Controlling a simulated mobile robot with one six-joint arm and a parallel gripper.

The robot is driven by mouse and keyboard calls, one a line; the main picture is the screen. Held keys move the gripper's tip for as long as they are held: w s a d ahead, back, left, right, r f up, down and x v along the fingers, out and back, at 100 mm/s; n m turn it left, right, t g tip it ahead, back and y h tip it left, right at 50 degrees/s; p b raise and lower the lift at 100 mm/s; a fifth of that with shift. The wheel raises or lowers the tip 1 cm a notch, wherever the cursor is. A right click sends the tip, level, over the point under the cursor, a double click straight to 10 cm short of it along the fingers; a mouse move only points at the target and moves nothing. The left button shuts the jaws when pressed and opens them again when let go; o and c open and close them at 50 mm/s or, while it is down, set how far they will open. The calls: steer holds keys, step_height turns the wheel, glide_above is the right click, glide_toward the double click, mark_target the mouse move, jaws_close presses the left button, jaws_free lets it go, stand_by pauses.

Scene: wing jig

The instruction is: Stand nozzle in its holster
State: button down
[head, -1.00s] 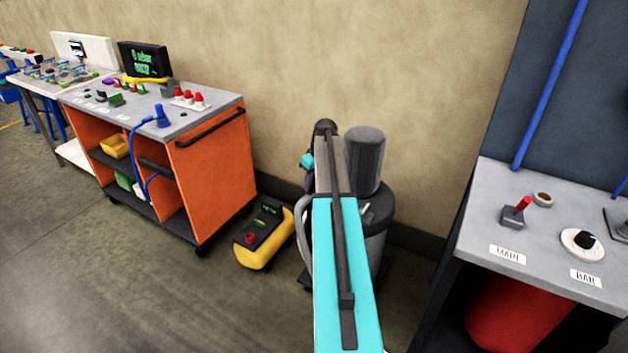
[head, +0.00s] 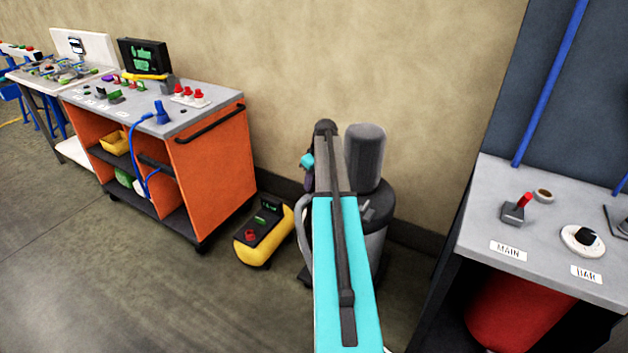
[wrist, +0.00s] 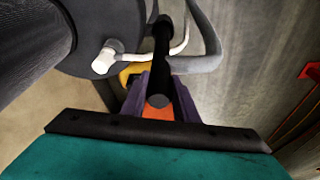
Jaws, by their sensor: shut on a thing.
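My gripper (wrist: 162,88), with purple fingers, is shut on a black tube-like piece (wrist: 163,50) in the wrist view, which I take for the nozzle. An orange part (wrist: 157,110) shows between the fingers. A grey hose (wrist: 200,55) bends close to the black piece. In the head view my own teal arm hides most of the gripper and the nozzle. The grey vacuum canister (head: 375,240) stands behind my arm, with a tall dark grey cylinder (head: 365,158) on it. I cannot make out the holster for certain; a yellow part (wrist: 129,73) and a white fitting (wrist: 103,60) show near the fingers.
An orange cart (head: 215,165) with a grey top stands left. A yellow box with buttons (head: 264,235) lies on the floor between cart and vacuum. A grey counter (head: 470,232) with a red lever (head: 525,200) is at right. The floor at front left is clear.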

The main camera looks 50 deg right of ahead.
steer(key=c, duration=1.4)
jaws_free()
steer(key=shift+r, duration=0.15)
steer(key=shift+r+p, duration=0.35)
steer(key=shift+r, duration=0.2)
steer(key=shift+b+v, duration=1.3)
steer(key=shift+v, duration=4.65)
steer(key=shift+s, duration=0.1)
